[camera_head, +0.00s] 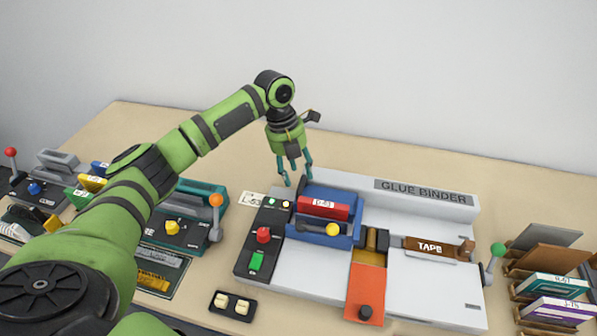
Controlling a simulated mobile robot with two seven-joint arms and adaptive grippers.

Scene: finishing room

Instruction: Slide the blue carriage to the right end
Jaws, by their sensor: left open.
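The blue carriage (318,232) sits at the left part of the glue binder's bed (434,291), next to the black button panel. My left gripper (297,176) points down, open and empty, just behind and left of the carriage's back left corner. I cannot tell whether its fingertips touch anything. My right gripper does not show.
Right of the carriage are a brown block (377,240), an orange plate with a black knob (365,293) and a tape strip (430,247). A green-knobbed lever (497,250) stands at the bed's right end. The button panel (263,240) borders the left.

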